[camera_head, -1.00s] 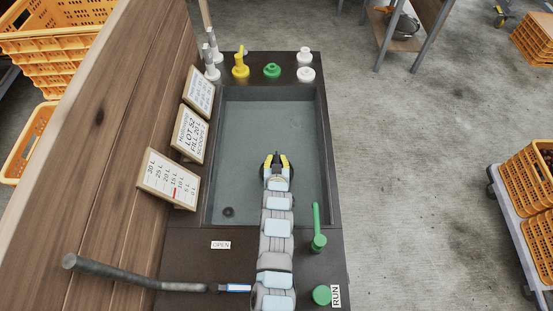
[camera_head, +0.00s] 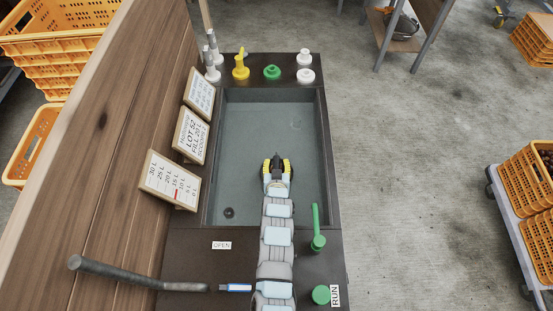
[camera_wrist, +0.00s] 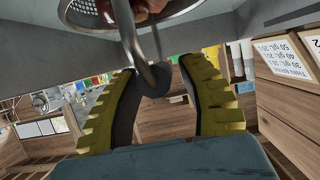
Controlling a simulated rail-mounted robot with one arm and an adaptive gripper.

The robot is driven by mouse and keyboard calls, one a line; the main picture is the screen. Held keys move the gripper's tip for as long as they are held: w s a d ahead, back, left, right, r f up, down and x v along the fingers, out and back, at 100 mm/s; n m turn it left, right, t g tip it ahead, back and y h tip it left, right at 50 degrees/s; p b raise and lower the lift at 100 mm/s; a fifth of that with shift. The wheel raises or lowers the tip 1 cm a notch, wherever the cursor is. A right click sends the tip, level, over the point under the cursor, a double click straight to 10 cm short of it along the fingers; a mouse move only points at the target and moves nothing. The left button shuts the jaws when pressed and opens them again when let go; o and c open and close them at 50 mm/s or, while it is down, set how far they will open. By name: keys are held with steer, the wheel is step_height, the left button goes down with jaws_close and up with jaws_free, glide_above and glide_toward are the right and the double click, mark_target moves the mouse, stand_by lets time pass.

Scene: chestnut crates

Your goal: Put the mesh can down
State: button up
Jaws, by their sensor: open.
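My gripper (camera_head: 277,165) is over the grey basin (camera_head: 265,105) in the head view. Its two yellow ribbed fingers stand apart, and they also show in the wrist view (camera_wrist: 157,78). The mesh can (camera_wrist: 178,13) shows at the top edge of the wrist view, cut off by the frame, with a metal rim and brown contents. Its bent metal handle with a dark round end reaches down between the fingertips. I cannot tell whether the handle touches a finger. I cannot make out the can in the head view.
A green lever (camera_head: 317,230) stands to the right of my arm, and a grey bar handle (camera_head: 130,275) lies to the left. Signs (camera_head: 171,181) line the left wall. White, yellow and green knobs (camera_head: 272,72) line the basin's far edge. The basin floor around my gripper looks clear.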

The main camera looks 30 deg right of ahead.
steer(key=p+v, duration=0.3)
steer(key=v, duration=0.6)
steer(key=shift+s, duration=0.25)
steer(key=shift+a, duration=0.1)
